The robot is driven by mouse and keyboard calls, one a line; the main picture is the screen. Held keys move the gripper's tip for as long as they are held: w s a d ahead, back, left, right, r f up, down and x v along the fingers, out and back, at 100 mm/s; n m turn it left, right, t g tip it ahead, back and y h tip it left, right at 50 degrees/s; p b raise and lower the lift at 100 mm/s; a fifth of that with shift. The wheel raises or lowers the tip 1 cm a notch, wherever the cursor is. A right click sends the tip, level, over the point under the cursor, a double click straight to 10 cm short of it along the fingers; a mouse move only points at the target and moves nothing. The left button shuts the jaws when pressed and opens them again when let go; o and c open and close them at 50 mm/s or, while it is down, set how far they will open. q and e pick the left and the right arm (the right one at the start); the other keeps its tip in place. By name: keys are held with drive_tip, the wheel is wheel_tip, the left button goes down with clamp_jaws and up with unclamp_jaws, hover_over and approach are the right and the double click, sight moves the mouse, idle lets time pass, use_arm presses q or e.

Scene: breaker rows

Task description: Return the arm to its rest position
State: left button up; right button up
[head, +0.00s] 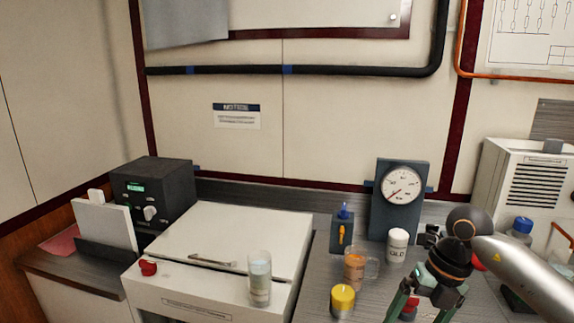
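My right arm (520,277) comes in from the right edge over the grey counter. Its gripper (420,312) points down at the bottom edge of the view, right of the yellow-capped jar. Its green fingers stand apart, and their tips reach the frame's lower edge. A small red thing (408,309) shows behind or between the fingers; I see no contact with it. My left gripper is not in view.
Near my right gripper stand a yellow-capped jar (343,301), an orange-filled mug (355,270), a white-capped jar (397,245) and a gauge (401,187). A glass (259,281) stands on the white box (222,236). A vented white unit (532,180) is at right.

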drive_tip(key=s+a+r+m+t+y, duration=0.1)
drive_tip(key=s+a+m+t+y, duration=0.15)
drive_tip(key=a+y, duration=0.7)
drive_tip(key=s+a+r+m+t+y, duration=0.15)
drive_tip(key=a+m+y, duration=0.25)
drive_tip(key=a+y, duration=0.55)
drive_tip(key=d+f+m+t+h+p, duration=0.1)
drive_tip(key=d+f+m+t+h, duration=0.45)
drive_tip(key=f+m+h, duration=0.4)
drive_tip(key=d+f+m+t+h, duration=0.4)
drive_tip(key=f+m+t+h, duration=0.3)
drive_tip(key=m, duration=0.5)
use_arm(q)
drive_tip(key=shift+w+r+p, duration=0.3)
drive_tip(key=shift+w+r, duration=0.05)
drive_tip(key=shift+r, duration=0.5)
use_arm(e)
drive_tip(key=s+d+f+m+g+h, duration=0.1)
drive_tip(key=s+d+f+m+g, duration=0.1)
drive_tip(key=s+f, duration=0.5)
drive_tip(key=s+d+f+m+g+h, duration=0.2)
drive_tip(key=s+f+m+g, duration=0.1)
drive_tip(key=s+f+g, duration=0.2)
wheel_tip(320, 180, down, 2)
drive_tip(key=s, duration=0.2)
drive_tip(key=shift+s, duration=0.3)
